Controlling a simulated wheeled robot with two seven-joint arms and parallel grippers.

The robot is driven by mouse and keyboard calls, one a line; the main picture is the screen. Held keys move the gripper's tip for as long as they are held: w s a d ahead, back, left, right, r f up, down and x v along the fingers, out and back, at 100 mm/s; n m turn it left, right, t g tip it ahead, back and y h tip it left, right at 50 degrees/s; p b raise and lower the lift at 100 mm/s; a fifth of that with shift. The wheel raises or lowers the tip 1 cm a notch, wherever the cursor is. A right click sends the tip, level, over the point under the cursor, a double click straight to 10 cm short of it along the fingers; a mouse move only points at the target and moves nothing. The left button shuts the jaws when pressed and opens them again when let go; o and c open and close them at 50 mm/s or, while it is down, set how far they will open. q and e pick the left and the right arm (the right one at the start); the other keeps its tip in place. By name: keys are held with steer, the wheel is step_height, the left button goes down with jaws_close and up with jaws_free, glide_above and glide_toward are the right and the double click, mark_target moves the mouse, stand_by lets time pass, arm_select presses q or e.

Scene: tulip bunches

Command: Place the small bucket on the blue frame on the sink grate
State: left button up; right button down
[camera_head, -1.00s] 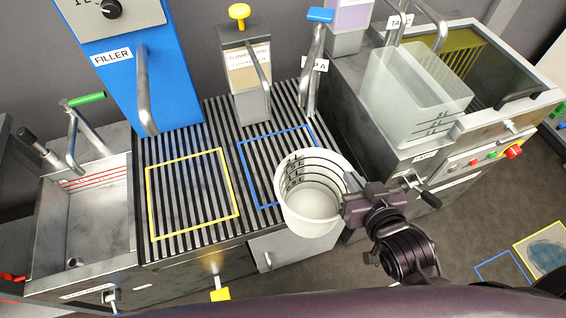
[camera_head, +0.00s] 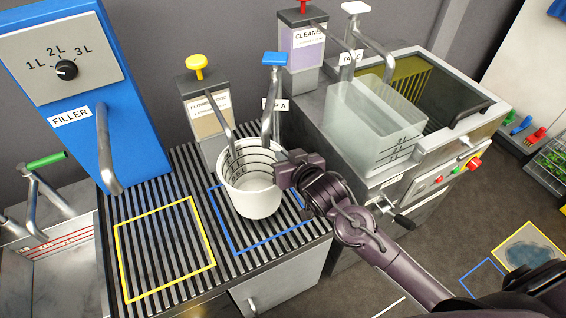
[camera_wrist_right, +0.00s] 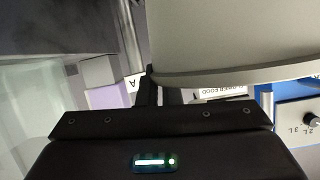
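The small white bucket (camera_head: 252,190), with dark level lines inside, is upright over the blue frame (camera_head: 222,223) on the striped sink grate (camera_head: 168,205). It hides the back part of the frame; the left side and front corner show. I cannot tell whether its base touches the grate. My right gripper (camera_head: 284,171) is shut on the bucket's right rim. In the right wrist view the pale bucket wall (camera_wrist_right: 235,35) fills the upper right, with the dark fingers (camera_wrist_right: 160,92) at its rim. My left gripper is not in view.
Taps with a yellow knob (camera_head: 195,64) and a blue handle (camera_head: 275,59) stand close behind the bucket. A yellow frame (camera_head: 120,263) is at left, beside the blue filler (camera_head: 125,125). A clear container (camera_head: 365,125) stands at right.

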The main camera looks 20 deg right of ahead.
steer(key=shift+w+a, duration=0.1)
steer(key=shift+w, duration=0.2)
step_height(320, 180, down, 3)
steer(key=shift+f, duration=0.2)
steer(key=c, duration=2.1)
jaws_free()
steer(key=shift+f, duration=0.15)
steer(key=o, duration=0.5)
